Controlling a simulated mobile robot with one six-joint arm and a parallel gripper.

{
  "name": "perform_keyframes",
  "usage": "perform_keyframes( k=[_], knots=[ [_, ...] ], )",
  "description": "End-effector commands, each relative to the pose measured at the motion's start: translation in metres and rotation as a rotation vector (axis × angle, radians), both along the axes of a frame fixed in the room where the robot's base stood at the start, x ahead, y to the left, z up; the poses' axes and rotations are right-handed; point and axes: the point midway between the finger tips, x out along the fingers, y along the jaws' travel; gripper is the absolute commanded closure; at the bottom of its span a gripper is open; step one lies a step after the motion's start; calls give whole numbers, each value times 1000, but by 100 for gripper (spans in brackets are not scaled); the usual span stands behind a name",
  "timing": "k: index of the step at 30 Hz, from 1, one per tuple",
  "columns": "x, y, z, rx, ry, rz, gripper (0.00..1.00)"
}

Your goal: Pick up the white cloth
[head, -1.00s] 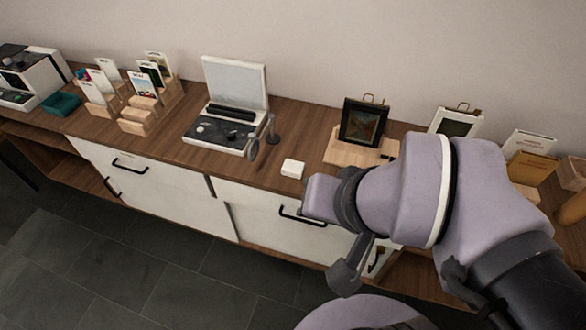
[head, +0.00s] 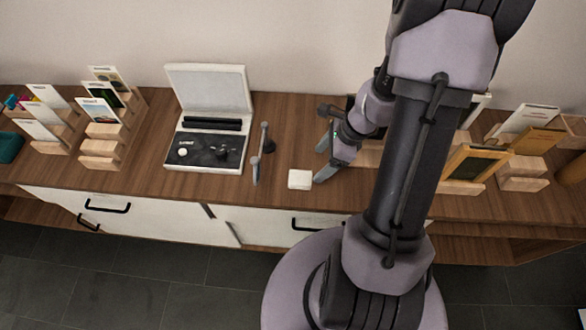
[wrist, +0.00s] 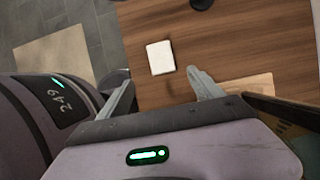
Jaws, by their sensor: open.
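The white cloth (head: 300,179) is a small, flat, folded square lying on the wooden counter near its front edge. It also shows in the wrist view (wrist: 161,57), beyond and between the fingertips. My gripper (head: 322,160) is just to the right of the cloth in the head view, above the counter. In the wrist view the two fingers of my gripper (wrist: 160,80) are spread wide apart with nothing between them. The cloth is apart from both fingers and fully visible.
A grey stand (head: 262,150) and an open case-like device (head: 212,120) stand left of the cloth. A wooden board (wrist: 245,88) lies to the right in the wrist view. Framed items and card holders (head: 476,163) stand farther right, partly behind my arm. Bare counter surrounds the cloth.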

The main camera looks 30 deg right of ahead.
Motion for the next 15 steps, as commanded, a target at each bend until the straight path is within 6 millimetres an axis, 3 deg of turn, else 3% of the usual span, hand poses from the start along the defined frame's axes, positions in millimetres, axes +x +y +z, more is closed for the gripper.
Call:
perform_keyframes(
  k=[1, 3, 8, 15],
  knots=[
    [3, 6, -22, 1, 3, 4, 25],
    [7, 11, -37, 0, 2, 5, 25],
    [12, 18, -52, -1, 0, 5, 25],
    [24, 31, -95, -1, -1, 7, 25]
  ],
)
